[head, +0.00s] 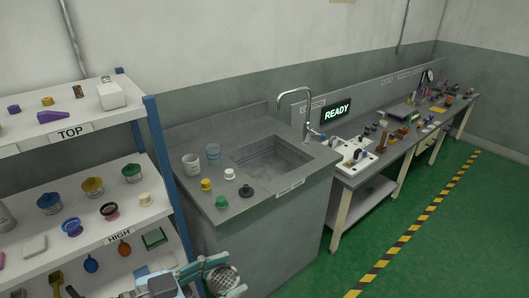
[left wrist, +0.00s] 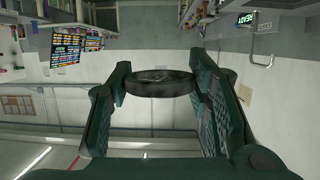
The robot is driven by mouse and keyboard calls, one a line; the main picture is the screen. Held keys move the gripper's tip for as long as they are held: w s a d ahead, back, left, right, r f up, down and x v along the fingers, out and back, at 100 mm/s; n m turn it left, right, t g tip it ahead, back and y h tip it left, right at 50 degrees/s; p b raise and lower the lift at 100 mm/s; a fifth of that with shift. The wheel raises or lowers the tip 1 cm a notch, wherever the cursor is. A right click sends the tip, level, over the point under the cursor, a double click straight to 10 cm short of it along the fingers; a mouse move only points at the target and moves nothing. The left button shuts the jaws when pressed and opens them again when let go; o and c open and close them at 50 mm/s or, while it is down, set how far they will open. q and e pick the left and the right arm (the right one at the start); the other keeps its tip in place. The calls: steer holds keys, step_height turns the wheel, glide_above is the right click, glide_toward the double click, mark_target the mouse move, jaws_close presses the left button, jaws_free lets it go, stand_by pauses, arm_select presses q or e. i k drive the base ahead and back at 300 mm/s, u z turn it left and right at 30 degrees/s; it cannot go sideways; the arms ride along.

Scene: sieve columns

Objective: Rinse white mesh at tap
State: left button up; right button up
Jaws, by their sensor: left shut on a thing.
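My left gripper (head: 207,270) is at the bottom of the head view, in front of the shelf and the sink counter. It is shut on a round sieve (head: 224,279) with a pale grey mesh and a dark rim. In the left wrist view the sieve (left wrist: 161,83) shows edge-on as a dark ring between both fingers (left wrist: 160,88). The tap (head: 294,97) is a curved chrome spout over the sink basin (head: 272,160), well up and right of the sieve. The tap (left wrist: 262,50) also shows in the left wrist view. My right gripper is not in view.
Small jars and a white beaker (head: 192,164) stand on the counter left of the basin. A shelf rack (head: 168,180) with several colored items is at left. A long bench (head: 400,150) with a READY screen (head: 336,112) runs right. Green floor (head: 430,225) is open.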

mark_target(322, 137)
steer(key=z, duration=1.7)
steer(key=i, duration=1.8)
steer(key=u, duration=1)
steer(key=i, duration=0.65)
steer(key=u, duration=0.7)
